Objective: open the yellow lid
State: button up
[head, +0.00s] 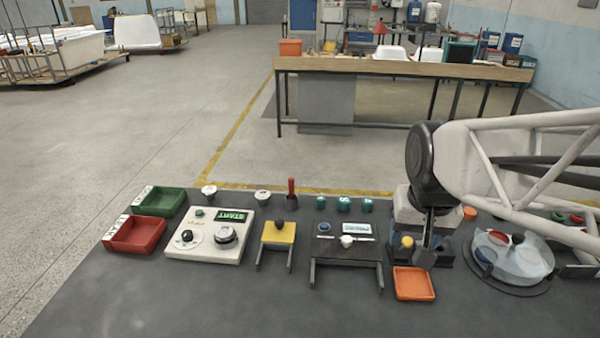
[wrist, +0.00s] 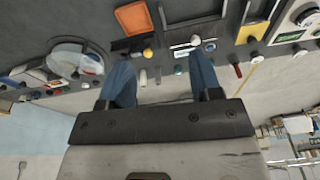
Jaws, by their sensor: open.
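The yellow lid (head: 279,233) is a small flat square with a dark round knob on top, in the middle of the bench. Two dark rails extend from it towards the front. It looks closed; what is under it is hidden. In the wrist view the yellow lid (wrist: 252,32) shows at the upper right, with its dark knob. My gripper (head: 425,257) is well to the right of the lid, over the area behind the orange tray. In the wrist view my gripper (wrist: 159,62) has its two blue fingers apart with nothing held between them.
A white panel (head: 178,247) with a green START display stands left of the lid. A dark drawer-like unit (head: 345,250) with a white knob lies between lid and gripper. An upright red handle (head: 292,190) stands behind the lid. An orange tray (head: 414,284) is near my gripper.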

jog(key=w+a+f, duration=0.2)
jog(key=w+a, duration=0.4)
jog(key=w, duration=0.4)
jog(key=m+g, duration=0.2)
send_near(279, 221)
jog(key=shift+d+f, duration=0.35)
jog(key=shift+d, duration=0.05)
jog(key=shift+w+a+f, duration=0.25)
jog(key=shift+a+f, duration=0.1)
jog(key=shift+a, duration=0.05)
jog(key=shift+f, duration=3.9)
jog(key=shift+s, duration=0.1)
grip_shut()
